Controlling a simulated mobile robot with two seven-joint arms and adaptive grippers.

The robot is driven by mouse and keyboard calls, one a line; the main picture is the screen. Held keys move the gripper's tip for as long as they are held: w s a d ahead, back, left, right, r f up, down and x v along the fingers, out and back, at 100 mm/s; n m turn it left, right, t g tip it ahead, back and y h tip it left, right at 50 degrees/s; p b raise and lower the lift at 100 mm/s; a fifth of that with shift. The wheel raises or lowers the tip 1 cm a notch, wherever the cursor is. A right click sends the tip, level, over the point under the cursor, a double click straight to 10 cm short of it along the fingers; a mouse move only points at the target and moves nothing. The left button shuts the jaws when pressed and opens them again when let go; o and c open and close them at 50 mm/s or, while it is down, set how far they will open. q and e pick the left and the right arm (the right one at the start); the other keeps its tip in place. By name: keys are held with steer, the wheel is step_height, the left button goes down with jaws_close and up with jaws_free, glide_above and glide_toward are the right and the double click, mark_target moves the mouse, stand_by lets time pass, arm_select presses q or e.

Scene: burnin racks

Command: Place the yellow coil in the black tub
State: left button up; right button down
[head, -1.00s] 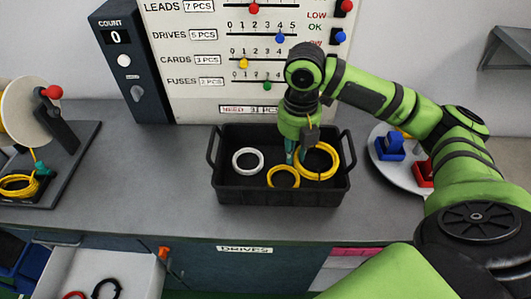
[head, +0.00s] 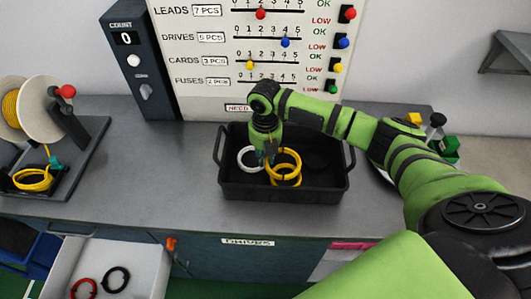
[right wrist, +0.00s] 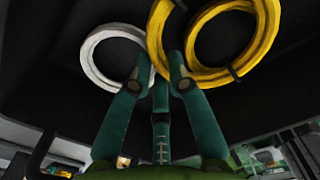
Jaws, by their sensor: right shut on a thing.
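The black tub (head: 235,190) stands on the grey bench, below the count board. My right gripper (head: 268,160) reaches down into it from above and is shut on a yellow coil (head: 296,160). This coil overlaps a second yellow coil (head: 284,182) inside the tub; I cannot tell if they touch. A white coil (head: 243,163) lies to their left. In the right wrist view, the fingertips (right wrist: 177,72) are at the near left edge of the yellow coils (right wrist: 222,75), with the white coil (right wrist: 90,64) at left. My left gripper is not in view.
A spool stand (head: 80,160) at left holds another yellow coil (head: 33,180). An open drawer (head: 135,270) with a red and a black coil is below left. A round plate with yellow and green blocks (head: 444,150) is behind my right arm. Bench is clear left of the tub.

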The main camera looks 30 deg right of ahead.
steer(key=c, duration=1.2)
jaws_free()
steer(key=shift+f, duration=0.1)
step_height(320, 180, up, 12)
steer(key=b, duration=0.2)
steer(key=shift+r+b, duration=0.2)
steer(key=shift+b, duration=0.1)
